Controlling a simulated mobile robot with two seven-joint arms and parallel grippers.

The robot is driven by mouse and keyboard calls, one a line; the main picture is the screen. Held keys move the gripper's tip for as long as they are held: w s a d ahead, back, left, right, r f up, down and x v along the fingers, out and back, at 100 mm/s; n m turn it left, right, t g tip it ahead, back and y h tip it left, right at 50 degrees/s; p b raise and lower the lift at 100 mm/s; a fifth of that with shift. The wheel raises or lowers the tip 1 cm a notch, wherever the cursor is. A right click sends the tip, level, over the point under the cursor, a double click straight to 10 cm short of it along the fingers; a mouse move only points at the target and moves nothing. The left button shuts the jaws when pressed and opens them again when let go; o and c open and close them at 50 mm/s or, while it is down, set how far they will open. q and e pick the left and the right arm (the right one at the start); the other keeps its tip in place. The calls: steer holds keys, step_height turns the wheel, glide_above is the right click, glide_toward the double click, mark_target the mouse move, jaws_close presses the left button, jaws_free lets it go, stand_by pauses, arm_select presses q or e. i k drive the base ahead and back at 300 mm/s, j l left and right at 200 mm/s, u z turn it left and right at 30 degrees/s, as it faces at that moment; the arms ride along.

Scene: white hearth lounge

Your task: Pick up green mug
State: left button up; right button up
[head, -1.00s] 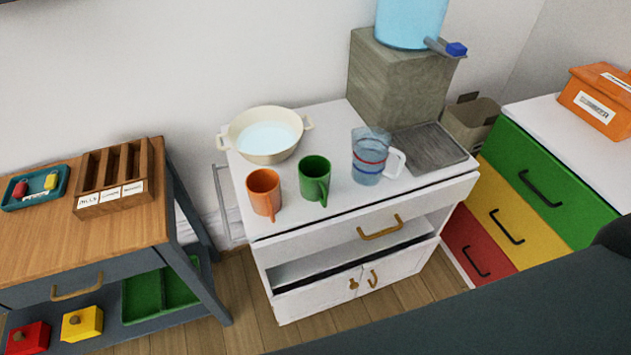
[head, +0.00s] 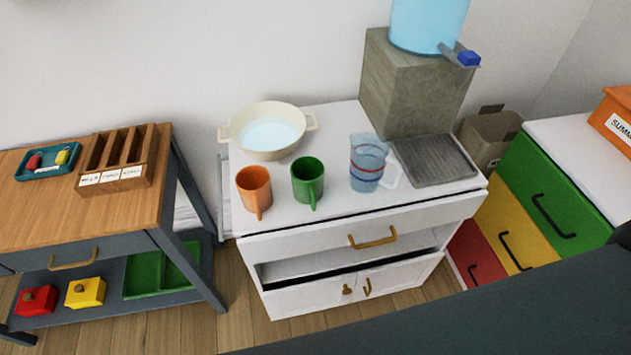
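The green mug (head: 307,179) stands upright on the white cabinet top (head: 330,213), near its front edge. Its handle points toward me. An orange mug (head: 254,188) stands close on its left, also with its handle toward me. A clear measuring jug (head: 367,165) with red and blue bands stands on its right. Neither of my grippers shows in the head view. A dark part of what looks like my own arm crosses the lower right corner.
A cream two-handled basin (head: 268,132) with pale blue inside sits behind the mugs. A grey block (head: 412,86) bearing a blue water container (head: 428,22) and a grey ribbed tray (head: 434,160) are at right. A wooden table (head: 60,215) stands left, coloured drawers (head: 548,190) right.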

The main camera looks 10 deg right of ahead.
mark_target(306, 172)
steer(key=l+u, duration=0.2)
steer(key=l, duration=0.3)
steer(key=k+l+u, duration=0.2)
steer(key=l, duration=0.3)
steer(key=l+u, duration=0.2)
steer(key=l, duration=0.3)
